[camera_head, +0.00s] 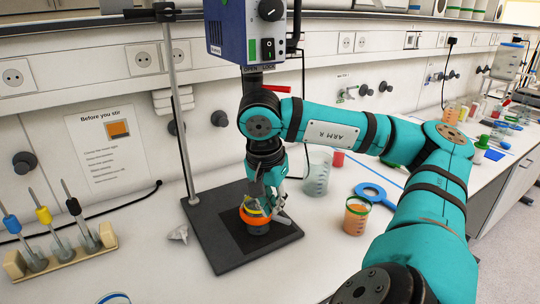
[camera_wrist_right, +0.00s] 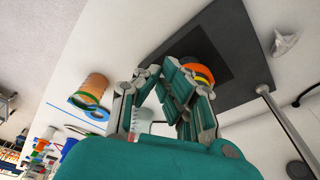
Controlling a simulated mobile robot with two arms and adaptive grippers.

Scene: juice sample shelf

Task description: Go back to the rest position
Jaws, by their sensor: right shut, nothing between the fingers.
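My right gripper (camera_head: 272,195) hangs from the teal right arm, pointing down over the dark base plate of the stirrer stand (camera_head: 215,232). It is shut and empty. An orange and yellow ringed vessel (camera_head: 256,220) stands on the plate just below and beside the fingers, which partly hide it. In the right wrist view the closed fingers (camera_wrist_right: 164,82) show in front of the plate, and the ringed vessel (camera_wrist_right: 200,70) is partly behind them. I cannot tell whether they touch it. My left gripper is not in view.
The blue stirrer motor (camera_head: 232,32) and its metal rod (camera_head: 177,100) stand close to the arm. A beaker of orange juice (camera_head: 355,215), a clear beaker (camera_head: 317,175) and a blue ring (camera_head: 377,194) lie to the right. A wooden rack (camera_head: 62,252) is left.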

